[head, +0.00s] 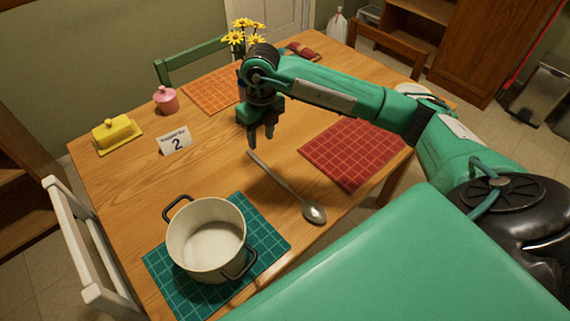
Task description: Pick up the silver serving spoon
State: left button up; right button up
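The silver serving spoon (283,182) lies on the wooden table, its bowl toward the front right and its handle end pointing back left. My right gripper (261,139) points down over the table, just behind the handle end in the picture. Its two fingers are apart with nothing between them. It appears apart from the spoon, but its exact height is hard to tell. My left gripper is not in view.
A white pot (207,238) stands on a teal mat (266,236) left of the spoon. A red mat (350,152) lies to the right.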

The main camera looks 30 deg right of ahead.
jog(key=d, duration=0.1)
send_over(267, 168)
jog(key=shift+h, duration=0.4)
jog(key=f, duration=0.8)
jog(key=shift+s+d+p, duration=0.15)
jog(key=shift+d+p, duration=0.05)
jog(key=shift+p, duration=0.2)
notch_tip(267, 168, down, 4)
jog(key=shift+a+f+p, duration=0.1)
jog(key=shift+a+p, duration=0.05)
jog(key=shift+p, duration=0.4)
jog(key=shift+f, duration=0.5)
jog(key=shift+c, duration=1.1)
grip_shut()
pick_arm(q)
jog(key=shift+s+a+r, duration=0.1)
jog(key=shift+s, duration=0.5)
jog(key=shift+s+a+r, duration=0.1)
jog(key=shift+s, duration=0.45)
